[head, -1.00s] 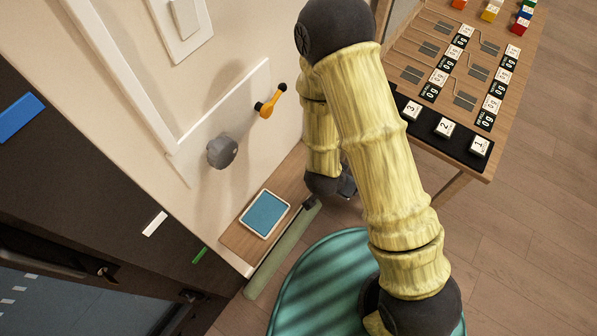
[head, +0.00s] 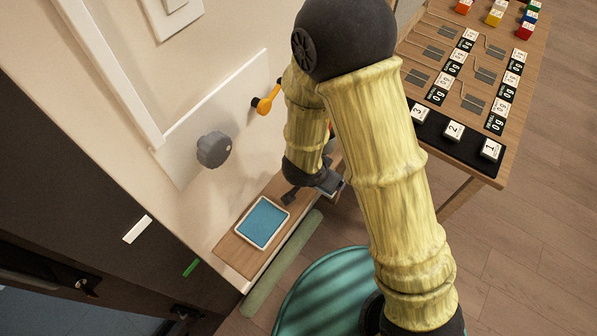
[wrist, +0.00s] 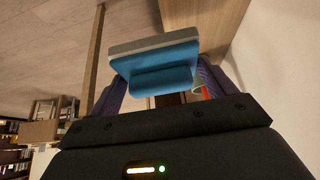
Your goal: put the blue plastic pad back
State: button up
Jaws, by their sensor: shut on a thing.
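The blue plastic pad (wrist: 158,65) is in my gripper (wrist: 160,88) in the wrist view. It has a flat body with a grey layer along its far side and a rounded blue grip, with purple fingers on either side. My gripper (head: 322,181) is partly hidden behind my arm in the head view, at the right end of the wooden shelf. The pad is not clearly visible there. A white-rimmed tray (head: 241,232) with a flat blue inside lies on the shelf (head: 238,252), left of my gripper and apart from it.
A grey knob (head: 213,149) and an orange lever (head: 267,101) stick out from the wall above the shelf. A green roll (head: 283,263) runs along the shelf's front. A table (head: 475,150) with number cards and coloured blocks stands right.

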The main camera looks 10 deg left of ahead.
jog(key=w+a+f, duration=0.1)
jog(key=a, duration=0.1)
jog(key=w+a+f, duration=0.1)
jog(key=a, duration=0.4)
jog(key=shift+w+f+p, duration=0.35)
jog(key=shift+w+f, duration=0.05)
jog(key=shift+f, duration=0.15)
notch_tip(320, 180, down, 4)
jog(key=shift+r+b, duration=0.1)
jog(key=shift+b, duration=0.65)
jog(key=shift+w+a, duration=0.1)
jog(key=shift+a, duration=0.05)
